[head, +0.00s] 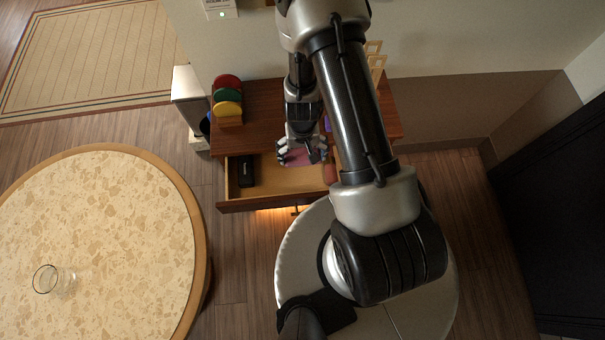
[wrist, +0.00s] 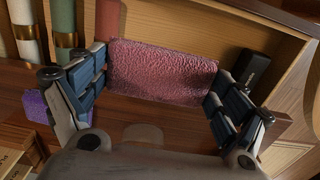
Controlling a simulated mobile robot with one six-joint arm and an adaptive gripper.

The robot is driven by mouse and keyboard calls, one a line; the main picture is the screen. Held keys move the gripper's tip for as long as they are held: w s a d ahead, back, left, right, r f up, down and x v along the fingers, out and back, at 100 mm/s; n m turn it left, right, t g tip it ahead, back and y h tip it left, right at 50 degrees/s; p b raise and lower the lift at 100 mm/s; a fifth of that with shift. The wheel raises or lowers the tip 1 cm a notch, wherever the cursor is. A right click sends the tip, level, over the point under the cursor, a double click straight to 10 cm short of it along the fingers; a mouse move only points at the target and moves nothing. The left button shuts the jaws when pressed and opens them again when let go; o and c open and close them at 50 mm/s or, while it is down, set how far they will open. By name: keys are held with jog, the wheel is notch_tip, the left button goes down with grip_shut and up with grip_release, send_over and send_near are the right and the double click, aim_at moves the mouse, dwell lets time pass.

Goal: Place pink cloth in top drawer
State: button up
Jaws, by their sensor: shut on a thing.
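The pink cloth (wrist: 165,72) is a textured, flat rectangle, spanning between the fingers of my gripper (wrist: 155,95) in the wrist view. In the head view a part of the cloth (head: 297,158) shows under my gripper (head: 302,150), over the rear part of the open top drawer (head: 240,204). My gripper is shut on the cloth and points down. I cannot tell whether the cloth touches the drawer floor. The drawer's right part is hidden behind my arm in the head view.
A black box (head: 245,171) lies in the drawer's left part; a reddish object (head: 330,174) is right of the cloth. Colored discs in a rack (head: 228,100) and a purple item (wrist: 38,105) are on the cabinet top. A round table (head: 110,230) stands left.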

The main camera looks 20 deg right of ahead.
aim_at(302, 176)
notch_tip(302, 176, down, 14)
jog(key=b, duration=1.3)
jog(key=shift+w+f, duration=0.1)
jog(key=shift+f, duration=0.05)
jog(key=shift+f, duration=0.25)
jog(key=o, duration=0.9)
jog(key=shift+r, duration=0.1)
jog(key=shift+c, duration=0.2)
